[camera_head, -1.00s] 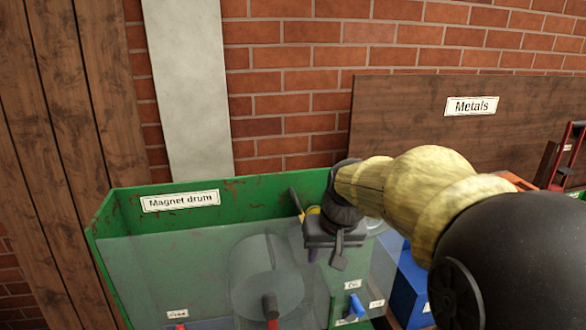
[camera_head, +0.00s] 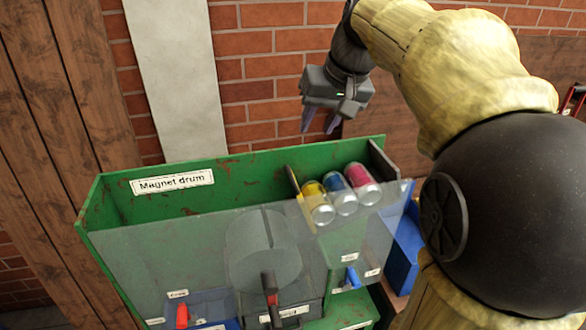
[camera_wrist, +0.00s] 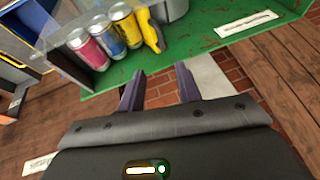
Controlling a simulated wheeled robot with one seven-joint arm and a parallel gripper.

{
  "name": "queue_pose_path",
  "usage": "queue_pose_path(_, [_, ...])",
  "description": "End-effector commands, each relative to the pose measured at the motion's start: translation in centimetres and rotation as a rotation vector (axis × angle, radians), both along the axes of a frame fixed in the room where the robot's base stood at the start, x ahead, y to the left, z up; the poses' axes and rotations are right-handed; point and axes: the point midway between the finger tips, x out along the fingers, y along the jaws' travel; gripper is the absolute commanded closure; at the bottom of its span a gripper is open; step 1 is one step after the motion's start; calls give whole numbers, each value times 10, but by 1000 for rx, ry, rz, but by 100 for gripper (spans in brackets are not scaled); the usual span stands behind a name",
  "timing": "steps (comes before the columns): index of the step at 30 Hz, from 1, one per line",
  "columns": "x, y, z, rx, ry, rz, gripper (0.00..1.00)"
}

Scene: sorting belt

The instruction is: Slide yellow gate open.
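The yellow gate (camera_head: 293,180) stands as a narrow upright piece just left of a row of cans in the green magnet drum box (camera_head: 232,172). In the wrist view the gate (camera_wrist: 151,30) shows as a yellow piece with a dark part, beside the yellow can. My gripper (camera_head: 320,122) hangs above and behind the box's back edge, in front of the brick wall. In the wrist view its two purple fingers (camera_wrist: 159,80) are apart with nothing between them. It is clear of the gate and the cans.
A yellow can (camera_head: 318,205), a blue can (camera_head: 341,196) and a pink can (camera_head: 362,184) lean in a row right of the gate. A clear panel and a grey drum (camera_head: 262,250) fill the box front. Red (camera_head: 182,317) and blue (camera_head: 352,277) handles sit low.

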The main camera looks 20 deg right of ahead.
Motion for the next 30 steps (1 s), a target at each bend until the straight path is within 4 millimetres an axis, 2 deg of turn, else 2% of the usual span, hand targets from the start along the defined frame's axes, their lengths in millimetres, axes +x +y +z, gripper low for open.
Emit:
queue_pose_path(5, [8,4,-20,1,6,2,66])
queue_pose_path(24, [51,26,-122,1,6,4,66])
queue_pose_path(30, [62,32,-146,0,3,5,66])
